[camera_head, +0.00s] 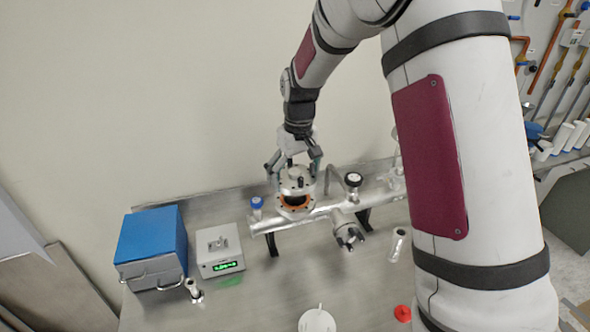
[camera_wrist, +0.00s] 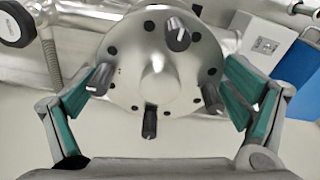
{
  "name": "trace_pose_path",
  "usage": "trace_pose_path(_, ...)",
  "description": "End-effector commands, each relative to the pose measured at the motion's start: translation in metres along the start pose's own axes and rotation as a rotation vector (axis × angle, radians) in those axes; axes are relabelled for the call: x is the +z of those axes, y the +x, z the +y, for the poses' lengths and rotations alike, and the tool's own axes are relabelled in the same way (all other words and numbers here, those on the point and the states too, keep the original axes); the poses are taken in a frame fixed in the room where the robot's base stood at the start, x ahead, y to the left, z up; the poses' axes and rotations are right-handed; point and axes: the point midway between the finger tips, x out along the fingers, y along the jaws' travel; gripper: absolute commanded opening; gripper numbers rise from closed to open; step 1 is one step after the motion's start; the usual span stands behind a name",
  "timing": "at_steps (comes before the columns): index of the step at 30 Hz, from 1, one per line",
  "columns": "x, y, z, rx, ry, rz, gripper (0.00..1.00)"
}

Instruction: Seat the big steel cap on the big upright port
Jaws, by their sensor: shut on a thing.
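My gripper (camera_head: 293,168) is shut on the big steel cap (camera_head: 297,184), with its fingers on either side. In the wrist view the cap (camera_wrist: 128,62) is a round steel disc with a central boss, small dark holes and several dark knobs. The teal finger pads of my gripper (camera_wrist: 160,92) lie at its left and right edges. In the head view the big upright port (camera_head: 294,210) shows an orange ring and dark opening directly below the cap. A gap shows at the front; I cannot tell whether they touch at the back. The cap hides the port in the wrist view.
The port rises from a horizontal steel pipe (camera_head: 330,205). A gauge (camera_head: 353,180) and a side branch (camera_head: 345,230) are to its right.

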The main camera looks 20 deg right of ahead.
Motion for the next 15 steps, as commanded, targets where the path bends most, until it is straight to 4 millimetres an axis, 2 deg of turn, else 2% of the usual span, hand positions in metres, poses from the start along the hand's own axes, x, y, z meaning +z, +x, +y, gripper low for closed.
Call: trace_pose_path(15,0.001,0.034,0.0,0.001,0.0,0.005,0.58)
